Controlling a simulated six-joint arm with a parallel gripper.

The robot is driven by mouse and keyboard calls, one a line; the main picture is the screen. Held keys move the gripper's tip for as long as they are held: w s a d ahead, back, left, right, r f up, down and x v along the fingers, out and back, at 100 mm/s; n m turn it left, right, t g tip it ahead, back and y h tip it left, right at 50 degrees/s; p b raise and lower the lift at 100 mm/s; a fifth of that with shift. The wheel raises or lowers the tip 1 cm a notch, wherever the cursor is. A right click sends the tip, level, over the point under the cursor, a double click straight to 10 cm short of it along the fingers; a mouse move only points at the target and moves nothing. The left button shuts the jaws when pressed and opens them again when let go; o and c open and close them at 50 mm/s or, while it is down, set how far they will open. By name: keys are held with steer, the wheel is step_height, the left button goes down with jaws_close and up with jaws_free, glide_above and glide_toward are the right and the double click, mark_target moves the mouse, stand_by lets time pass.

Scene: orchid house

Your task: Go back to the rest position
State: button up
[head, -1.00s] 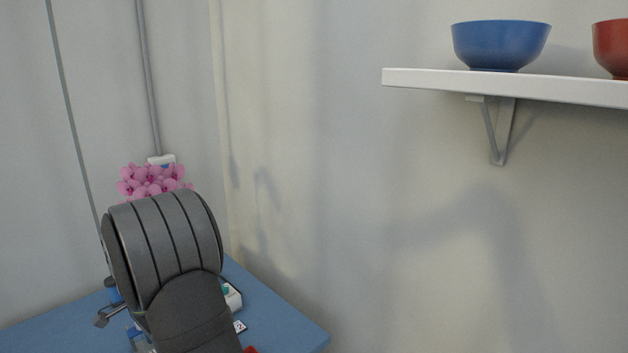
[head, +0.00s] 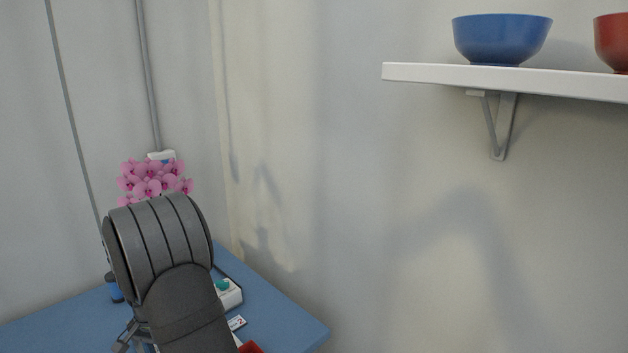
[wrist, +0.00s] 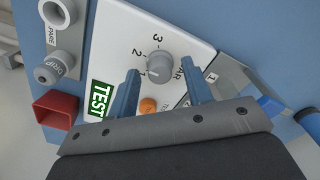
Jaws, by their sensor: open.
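My gripper (wrist: 160,68) is open and empty in the wrist view, its two blue fingers apart. It is over a white panel (wrist: 125,28) with a grey knob (wrist: 146,68) marked 1, 2, 3. The knob shows between and beyond the fingertips; I cannot tell if they touch it. An orange round part (wrist: 148,105) shows between the fingers, and a green TEST label (wrist: 99,98) lies left of them. In the head view my arm hides most of the gripper and the panel.
Pink orchids (head: 150,180) stand behind my arm. A red square holder (wrist: 55,109) is beside the panel. A wall shelf (head: 440,76) carries bowls.

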steer(key=n, duration=0.5)
steer(key=shift+r+n, duration=0.3)
steer(key=shift+r, duration=0.8)
steer(key=shift+o, duration=0.2)
